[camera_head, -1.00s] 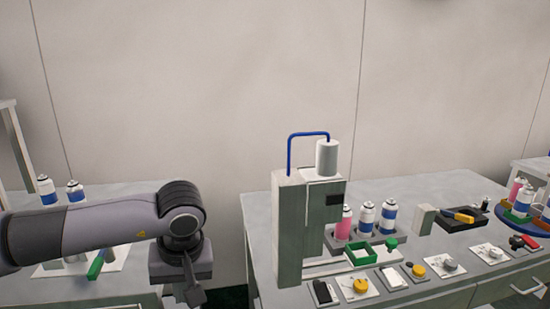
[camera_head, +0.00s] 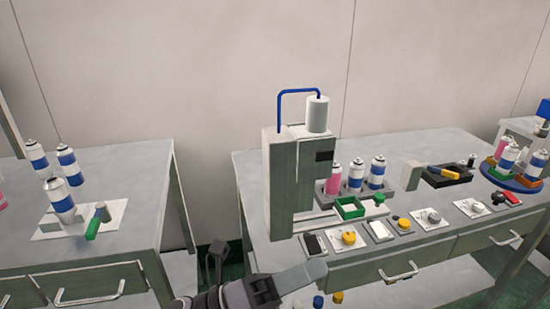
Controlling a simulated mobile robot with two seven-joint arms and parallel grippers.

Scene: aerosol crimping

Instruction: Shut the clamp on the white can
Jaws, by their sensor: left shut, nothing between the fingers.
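On the left table, a white can with a blue band (camera_head: 62,205) stands at a grey clamp block (camera_head: 48,222) on a white plate (camera_head: 60,232). The clamp's green handle (camera_head: 94,224) sticks up at a slant, right of the can, beside a short grey cylinder (camera_head: 102,211). I cannot tell whether the clamp touches the can. My left gripper (camera_head: 316,270) is at the bottom middle, in front of the right bench, well to the right of the clamp. It is shut and empty. My right gripper is not in view.
Two more cans (camera_head: 37,160) stand behind the clamp. A gap separates the left table from the right bench. The bench holds a grey machine (camera_head: 288,180) with a blue tube, several cans (camera_head: 355,176), a green frame (camera_head: 350,208) and switch panels. The left table's right part is clear.

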